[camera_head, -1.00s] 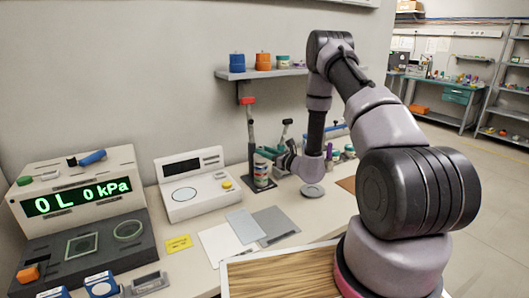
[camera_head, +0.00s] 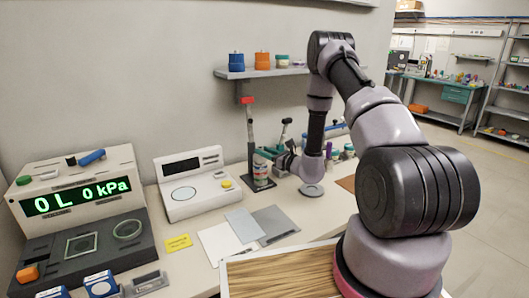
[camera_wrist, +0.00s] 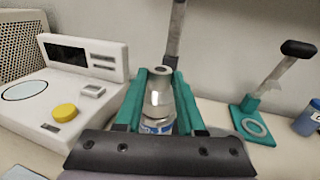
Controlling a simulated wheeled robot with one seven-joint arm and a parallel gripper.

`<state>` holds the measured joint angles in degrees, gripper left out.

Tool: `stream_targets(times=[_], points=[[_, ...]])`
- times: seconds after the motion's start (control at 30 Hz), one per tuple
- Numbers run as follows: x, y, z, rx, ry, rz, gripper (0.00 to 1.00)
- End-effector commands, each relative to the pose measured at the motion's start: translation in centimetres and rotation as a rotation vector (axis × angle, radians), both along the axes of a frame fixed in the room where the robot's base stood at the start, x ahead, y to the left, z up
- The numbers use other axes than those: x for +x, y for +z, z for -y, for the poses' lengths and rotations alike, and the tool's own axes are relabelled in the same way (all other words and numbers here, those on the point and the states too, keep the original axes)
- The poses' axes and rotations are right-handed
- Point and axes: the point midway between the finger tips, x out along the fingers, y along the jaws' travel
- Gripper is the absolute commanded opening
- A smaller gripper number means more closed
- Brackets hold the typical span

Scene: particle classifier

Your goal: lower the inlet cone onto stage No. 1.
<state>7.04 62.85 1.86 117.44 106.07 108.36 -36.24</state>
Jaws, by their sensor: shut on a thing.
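My gripper (camera_wrist: 160,88) has teal fingers closed on either side of the inlet cone (camera_wrist: 160,97), a pale metallic, tapering piece that stands upright between them. Below the cone, a stage with a white and blue label (camera_wrist: 157,127) shows partly. Its number cannot be read, and I cannot tell whether cone and stage touch. In the head view, my gripper (camera_head: 268,153) is at the top of a stack of cans (camera_head: 261,174) beside the post of a stand, and the cone is too small to make out.
A stand with a red-topped post (camera_head: 248,120) rises right behind the stack. A white instrument with a yellow button (camera_head: 190,185) is to the left. A teal-based stand (camera_wrist: 253,123) and a blue jar (camera_wrist: 308,120) are to the right. A shelf (camera_head: 262,72) hangs above.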

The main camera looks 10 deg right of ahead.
Motion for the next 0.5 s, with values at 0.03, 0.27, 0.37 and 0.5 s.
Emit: stream_targets(times=[0.03,0.27,0.37,0.5], points=[[0.02,-0.04,0.01,0.001,0.0,0.001,0.0],[0.03,-0.3,0.01,0.001,0.0,0.001,0.0],[0.03,-0.41,0.01,0.001,0.0,0.001,0.0],[0.03,-0.58,0.01,0.001,0.0,0.001,0.0]])
